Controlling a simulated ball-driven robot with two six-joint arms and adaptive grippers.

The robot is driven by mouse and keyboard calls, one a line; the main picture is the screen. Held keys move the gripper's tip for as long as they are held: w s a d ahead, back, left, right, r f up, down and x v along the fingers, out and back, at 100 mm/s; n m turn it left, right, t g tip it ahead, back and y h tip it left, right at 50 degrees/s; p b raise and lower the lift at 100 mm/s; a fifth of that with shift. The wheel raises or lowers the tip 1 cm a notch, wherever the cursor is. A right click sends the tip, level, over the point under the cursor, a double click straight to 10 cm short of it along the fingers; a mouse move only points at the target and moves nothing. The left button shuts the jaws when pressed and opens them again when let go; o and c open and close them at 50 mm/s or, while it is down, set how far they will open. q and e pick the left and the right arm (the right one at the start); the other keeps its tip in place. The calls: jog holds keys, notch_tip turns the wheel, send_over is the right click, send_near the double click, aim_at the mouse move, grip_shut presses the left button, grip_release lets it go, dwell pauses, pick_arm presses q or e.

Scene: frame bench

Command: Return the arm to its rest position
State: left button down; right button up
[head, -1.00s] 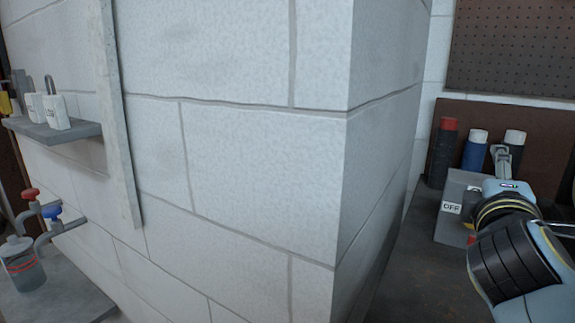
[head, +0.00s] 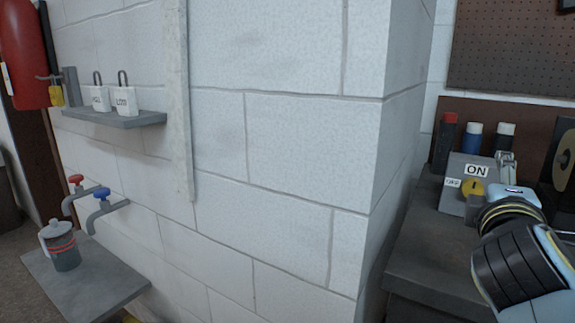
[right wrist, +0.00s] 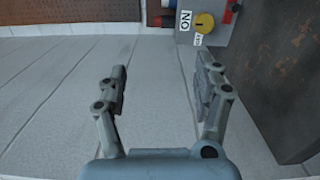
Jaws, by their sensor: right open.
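My right arm (head: 515,235) enters at the right of the head view. Its gripper (head: 507,160) is partly seen there, beside the grey switch box (head: 450,200). In the right wrist view my right gripper (right wrist: 162,75) has its two fingers wide apart with nothing between them. The switch box (right wrist: 216,45) shows beyond the right finger, with a yellow knob (right wrist: 204,22) and an ON label (right wrist: 185,20). In the head view the yellow knob (head: 471,188) and ON label (head: 477,170) also show. My left gripper is out of view.
A white block wall (head: 290,150) with a protruding corner fills the middle. Several capped bottles (head: 472,142) stand behind the switch box on the dark bench (head: 415,240).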

jog(key=s+d+f+m+g+y, duration=0.25)
jog(key=s+f+m+g, duration=0.45)
jog(key=s+f, duration=0.55)
jog(key=s+a+f+m+g+y, duration=0.2)
jog(key=s+a+f+y, duration=0.15)
jog(key=s, duration=0.35)
jog(key=s+a+f+m+g+y, duration=0.2)
jog(key=s+a+g+y, duration=0.15)
jog(key=s, duration=0.45)
notch_tip(320, 180, down, 31)
jog(key=s+d+b, duration=0.2)
jog(key=b, duration=0.3)
jog(key=s+d+f+m+g+b, duration=0.1)
jog(key=s+f+b, duration=0.4)
jog(key=s+f, duration=1.4)
notch_tip(320, 180, down, 3)
jog(key=shift+s+d+r+g+h, duration=0.1)
jog(key=shift+s+d+g+h, duration=0.1)
jog(key=shift+g+h, duration=0.2)
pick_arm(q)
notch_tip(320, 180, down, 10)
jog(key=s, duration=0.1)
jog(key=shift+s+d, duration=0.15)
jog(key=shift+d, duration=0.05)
pick_arm(e)
jog(key=shift+s, duration=0.2)
jog(key=shift+c, duration=0.4)
